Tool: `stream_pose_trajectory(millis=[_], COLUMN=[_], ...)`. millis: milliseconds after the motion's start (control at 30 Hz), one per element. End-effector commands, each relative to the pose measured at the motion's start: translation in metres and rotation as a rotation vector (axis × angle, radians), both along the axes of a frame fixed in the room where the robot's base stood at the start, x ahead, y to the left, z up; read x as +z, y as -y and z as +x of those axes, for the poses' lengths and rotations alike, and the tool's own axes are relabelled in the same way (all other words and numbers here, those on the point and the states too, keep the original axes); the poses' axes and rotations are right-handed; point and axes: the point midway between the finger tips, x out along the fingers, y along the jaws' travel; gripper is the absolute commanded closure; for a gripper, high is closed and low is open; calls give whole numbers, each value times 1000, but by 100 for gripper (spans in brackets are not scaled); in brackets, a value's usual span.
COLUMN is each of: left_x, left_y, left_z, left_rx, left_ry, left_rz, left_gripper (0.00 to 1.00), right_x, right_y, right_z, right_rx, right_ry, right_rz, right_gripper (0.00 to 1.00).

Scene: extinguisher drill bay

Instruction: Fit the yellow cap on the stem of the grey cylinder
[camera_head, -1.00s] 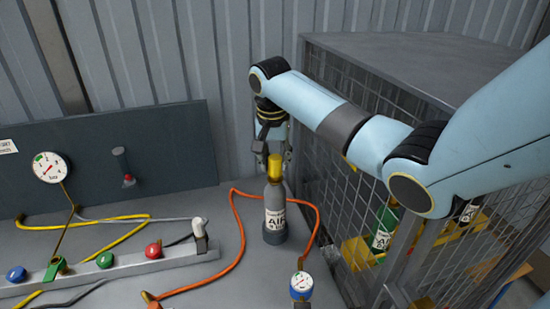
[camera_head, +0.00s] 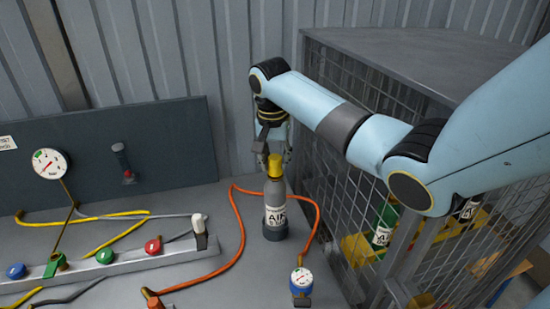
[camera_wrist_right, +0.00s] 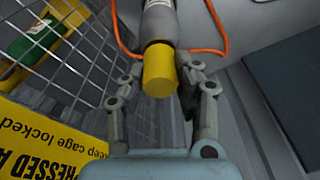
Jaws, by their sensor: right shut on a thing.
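The grey cylinder (camera_head: 275,206), with a white AIR label, stands upright on the bench in the head view. Its upper end also shows in the wrist view (camera_wrist_right: 158,22). The yellow cap (camera_head: 275,165) is at the top of the cylinder, in line with it. In the wrist view the cap (camera_wrist_right: 159,72) hides the stem, so I cannot tell how far down it sits. My right gripper (camera_wrist_right: 163,75) is shut on the cap, with a finger at each side. In the head view its fingers (camera_head: 276,155) are partly behind the cap. My left gripper is not in view.
A mesh cage (camera_head: 345,150) with bottles inside stands close to the right. An orange hose (camera_head: 238,235) loops around the cylinder. A small blue gauge (camera_head: 301,281) stands in front. A manifold rail (camera_head: 130,262) with coloured knobs lies to the left.

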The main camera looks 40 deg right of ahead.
Motion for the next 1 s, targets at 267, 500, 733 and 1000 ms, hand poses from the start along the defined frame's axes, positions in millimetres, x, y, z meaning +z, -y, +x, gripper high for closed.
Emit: stream_pose_trajectory(millis=[267,500,733,1000], left_x=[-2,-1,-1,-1], left_y=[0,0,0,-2], left_z=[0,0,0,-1], left_rx=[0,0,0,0], left_ry=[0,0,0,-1], left_rz=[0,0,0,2], left_gripper=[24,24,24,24], right_x=[-4,-4,-4,4], right_y=[0,0,0,-1], right_z=[0,0,0,0], right_rx=[0,0,0,0], right_ry=[1,0,0,3], right_rz=[1,0,0,-1], right_gripper=[87,60,43,43])
